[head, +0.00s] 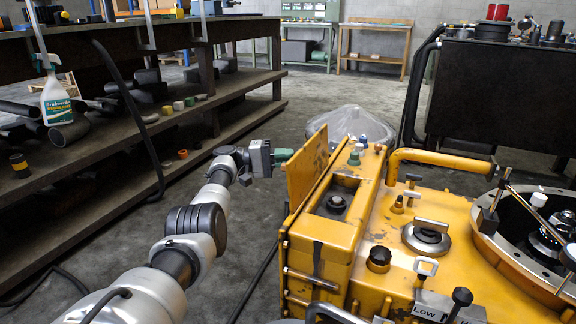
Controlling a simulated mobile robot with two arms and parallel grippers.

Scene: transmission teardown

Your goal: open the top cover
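The top cover, a yellow worn plate (307,168), stands upright at the left edge of the yellow transmission housing (372,245), tilted away from the box opening. The opening beside it is uncovered, and a dark round fitting (336,204) shows inside. My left gripper (283,156), with green fingertips, is just left of the cover, at about its mid height. The fingertips point toward the cover's outer face; I cannot tell whether they touch it or are apart. My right gripper is not in view.
A yellow tube handle (440,157), several small levers and caps, and a large round opening (545,235) are on the housing. A dark shelf bench (190,115) with parts and a spray bottle (56,98) stands at the left. Bare floor lies between bench and housing.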

